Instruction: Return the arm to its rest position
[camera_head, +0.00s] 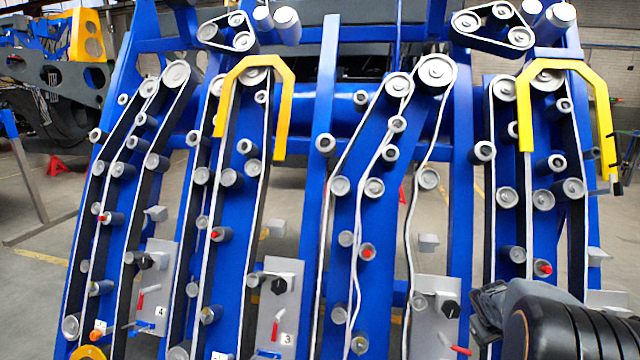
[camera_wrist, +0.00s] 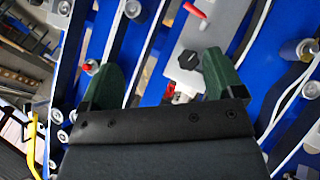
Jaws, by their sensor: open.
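My gripper (camera_wrist: 165,76) shows in the wrist view as two green fingers spread wide apart, with nothing held between them. Past the fingers is a grey plate (camera_wrist: 190,50) with a black knob (camera_wrist: 188,60), a red lever (camera_wrist: 195,10) and a small red part (camera_wrist: 171,90). I cannot tell how far the fingertips are from the plate. In the head view my dark arm (camera_head: 560,325) reaches in at the lower right, in front of the blue chassis. The fingers cannot be made out there.
The blue chassis (camera_head: 327,130) fills the middle, with several belts and rollers. Yellow guards (camera_head: 283,110) and (camera_head: 527,110) arch over two columns. A grey plate (camera_head: 435,310) with a black knob stands just left of my arm. Open floor (camera_head: 35,285) lies at left.

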